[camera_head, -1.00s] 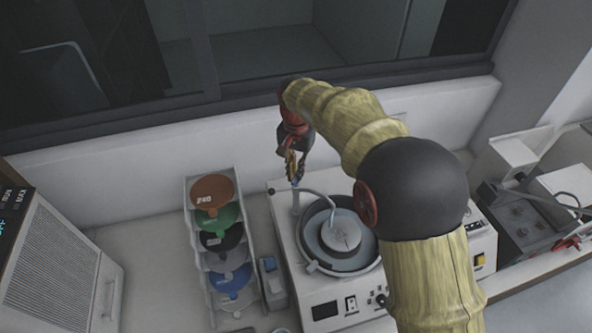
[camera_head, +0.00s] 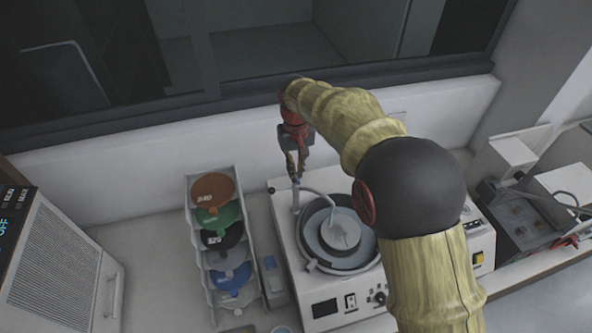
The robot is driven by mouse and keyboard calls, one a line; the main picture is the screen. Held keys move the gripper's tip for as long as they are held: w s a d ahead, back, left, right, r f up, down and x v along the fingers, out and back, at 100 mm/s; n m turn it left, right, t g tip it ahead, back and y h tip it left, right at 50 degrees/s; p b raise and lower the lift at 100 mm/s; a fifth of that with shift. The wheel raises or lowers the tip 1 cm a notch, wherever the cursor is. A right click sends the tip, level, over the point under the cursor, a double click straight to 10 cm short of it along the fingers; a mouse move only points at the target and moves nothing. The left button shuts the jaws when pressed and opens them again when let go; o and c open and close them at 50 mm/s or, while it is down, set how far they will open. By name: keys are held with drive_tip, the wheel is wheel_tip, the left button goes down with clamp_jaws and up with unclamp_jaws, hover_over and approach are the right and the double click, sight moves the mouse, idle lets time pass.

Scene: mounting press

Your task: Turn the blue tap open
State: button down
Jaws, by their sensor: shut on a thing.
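My gripper (camera_head: 296,170) points down over the back left corner of the white polishing machine (camera_head: 320,306). Its fingers are closed on the blue tap (camera_head: 296,181), a small piece at the top of the machine's upright post (camera_head: 295,200). The fingers hide most of the tap, so its angle cannot be told. A curved pale spout (camera_head: 318,193) runs from the post toward the round grey disc in the machine's bowl (camera_head: 341,232).
A rack (camera_head: 203,283) of coloured discs stands left of the machine, with a small grey box (camera_head: 272,276) between them. A large vented unit (camera_head: 62,262) is at the far left. Other equipment (camera_head: 520,215) stands at the right. A low wall and window frame are behind.

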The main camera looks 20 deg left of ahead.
drive_tip(key=shift+r, duration=0.1)
idle(0.3)
drive_tip(key=c, duration=1.9)
unclamp_jaws()
wheel_tip(320, 180, up, 12)
drive_tip(key=shift+f, duration=0.1)
drive_tip(key=shift+w+a, duration=0.1)
drive_tip(key=shift+w, duration=0.05)
